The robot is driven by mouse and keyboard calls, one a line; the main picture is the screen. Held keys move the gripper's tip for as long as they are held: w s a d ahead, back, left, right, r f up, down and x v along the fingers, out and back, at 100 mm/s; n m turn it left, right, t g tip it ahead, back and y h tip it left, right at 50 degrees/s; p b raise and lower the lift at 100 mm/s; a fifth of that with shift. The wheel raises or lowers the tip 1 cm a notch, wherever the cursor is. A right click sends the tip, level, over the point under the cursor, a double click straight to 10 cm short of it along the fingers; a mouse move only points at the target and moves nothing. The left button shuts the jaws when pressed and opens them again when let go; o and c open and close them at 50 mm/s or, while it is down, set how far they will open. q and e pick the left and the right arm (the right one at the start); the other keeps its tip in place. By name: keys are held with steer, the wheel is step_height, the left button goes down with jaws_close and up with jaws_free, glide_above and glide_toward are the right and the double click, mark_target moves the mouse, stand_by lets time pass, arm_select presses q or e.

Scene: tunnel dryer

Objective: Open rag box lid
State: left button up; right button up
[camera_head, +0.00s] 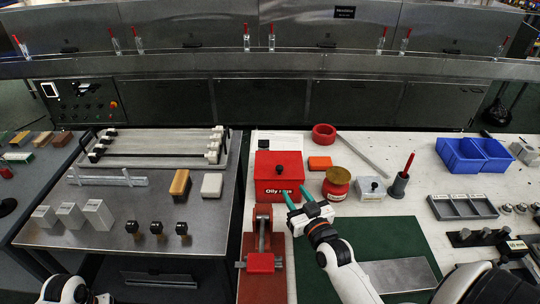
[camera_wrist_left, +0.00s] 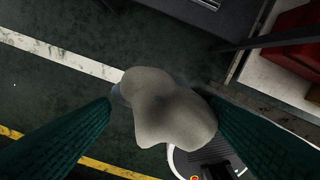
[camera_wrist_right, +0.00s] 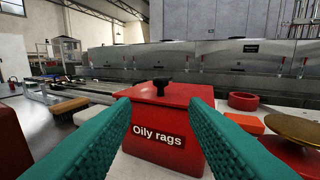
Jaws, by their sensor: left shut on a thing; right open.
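The red rag box (camera_head: 265,188), labelled "Oily rags", stands on the white worktop in the head view. Its red lid (camera_head: 290,158) is down, with a small dark knob (camera_head: 281,169) on top. The box fills the middle of the right wrist view (camera_wrist_right: 180,160), with its black knob (camera_wrist_right: 161,86) upright. My right gripper (camera_head: 295,191) is open and empty at the front of the box, its green fingers pointing towards it and apart from the knob. My left gripper (camera_wrist_left: 162,108) is shut on a crumpled grey rag (camera_wrist_left: 165,110), above the dark floor.
A red vice (camera_head: 261,262) is left of my right gripper. A red jar with a brass lid (camera_head: 337,182), an orange block (camera_head: 320,163) and a red ring (camera_head: 324,134) stand right of the box. A steel table (camera_head: 150,205) is at left, across a gap.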

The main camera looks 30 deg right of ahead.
mark_target(281, 170)
steer(key=w, duration=0.3)
steer(key=w+d, duration=0.1)
steer(key=w, duration=0.7)
steer(key=shift+w+d+r+p, duration=0.2)
steer(key=shift+d+r+p, duration=0.1)
steer(key=shift+d, duration=0.1)
steer(key=shift+s, duration=0.1)
jaws_close()
